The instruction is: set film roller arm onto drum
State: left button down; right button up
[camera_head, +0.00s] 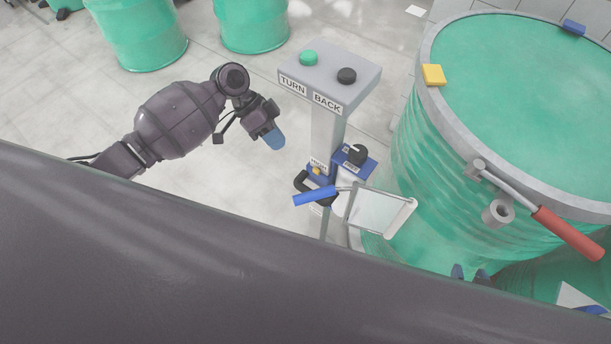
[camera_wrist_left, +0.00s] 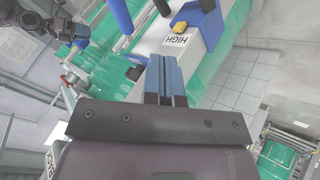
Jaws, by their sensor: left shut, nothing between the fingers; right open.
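The green drum (camera_head: 500,110) stands at the right of the head view. What looks like the film roller arm is a pale frame (camera_head: 381,211) with a clear panel and blue handle (camera_head: 314,195), beside the drum near the post's foot. A blue handle (camera_wrist_left: 121,14) also shows at the top of the left wrist view. My left gripper (camera_head: 273,138) is shut and empty, left of the post and apart from the handle. Its fingers (camera_wrist_left: 165,78) show together in the left wrist view. My right gripper (camera_head: 469,273) is open low against the drum's front; only its fingertips show.
A grey post with TURN and BACK buttons (camera_head: 332,75) stands between my left gripper and the drum. A blue box with a black knob (camera_head: 357,156) sits below it. More green drums (camera_head: 138,32) stand behind.

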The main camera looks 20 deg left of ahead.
pick_arm(q)
jog(key=x, duration=1)
jog(key=shift+s+f, duration=0.2)
jog(key=s+d, duration=0.1)
jog(key=s+d+r+p, duration=0.1)
jog(key=s, duration=0.1)
jog(key=shift+s+p, duration=0.1)
jog(key=shift+p, duration=0.2)
pick_arm(e)
jog(key=shift+s+d+r, duration=0.15)
jog(key=shift+s+r, duration=0.2)
jog(key=shift+r, duration=0.3)
jog(key=shift+w+r, duration=0.1)
jog(key=shift+w, duration=0.1)
